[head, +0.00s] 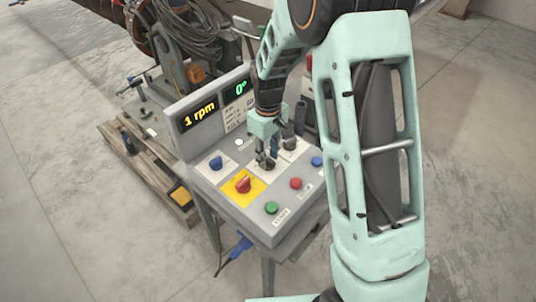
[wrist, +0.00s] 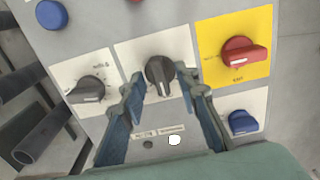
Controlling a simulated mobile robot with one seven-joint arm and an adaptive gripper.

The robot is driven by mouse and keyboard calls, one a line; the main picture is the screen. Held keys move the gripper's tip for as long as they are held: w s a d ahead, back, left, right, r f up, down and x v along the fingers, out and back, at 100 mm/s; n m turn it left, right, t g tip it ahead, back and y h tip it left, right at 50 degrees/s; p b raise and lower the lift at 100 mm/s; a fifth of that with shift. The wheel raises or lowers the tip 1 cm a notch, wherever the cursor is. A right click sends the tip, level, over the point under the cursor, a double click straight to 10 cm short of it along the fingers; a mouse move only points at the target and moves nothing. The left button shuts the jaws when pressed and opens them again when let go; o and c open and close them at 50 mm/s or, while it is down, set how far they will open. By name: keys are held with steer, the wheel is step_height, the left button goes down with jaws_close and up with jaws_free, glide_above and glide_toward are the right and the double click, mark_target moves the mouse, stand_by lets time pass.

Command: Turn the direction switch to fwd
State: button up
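The direction switch is one of two black knobs on white plates on the grey control panel (head: 205,190); the labels are too blurred to tell which. One black knob (wrist: 160,75) is at the centre of the wrist view, its light pointer line aimed down in the picture. The other black knob (wrist: 88,90) is to its left; it also shows in the head view (head: 289,142). My gripper (head: 265,162) is over the panel. In the wrist view its fingers (wrist: 161,80) are apart, one on each side of the centre knob. Contact cannot be told.
A red switch on a yellow plate (wrist: 240,52) and a blue knob (wrist: 243,122) are close on the right. A blue button (wrist: 52,14), green button (head: 271,207) and red button (head: 295,183) are also on the panel. The display (head: 200,113) reads 1 rpm.

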jaws_close()
steer(key=shift+m, duration=0.3)
steer(key=m+b, duration=0.1)
steer(key=m, duration=0.2)
steer(key=shift+m, duration=0.4)
steer(key=shift+m+b, duration=0.65)
steer(key=shift+m, duration=1.55)
jaws_free()
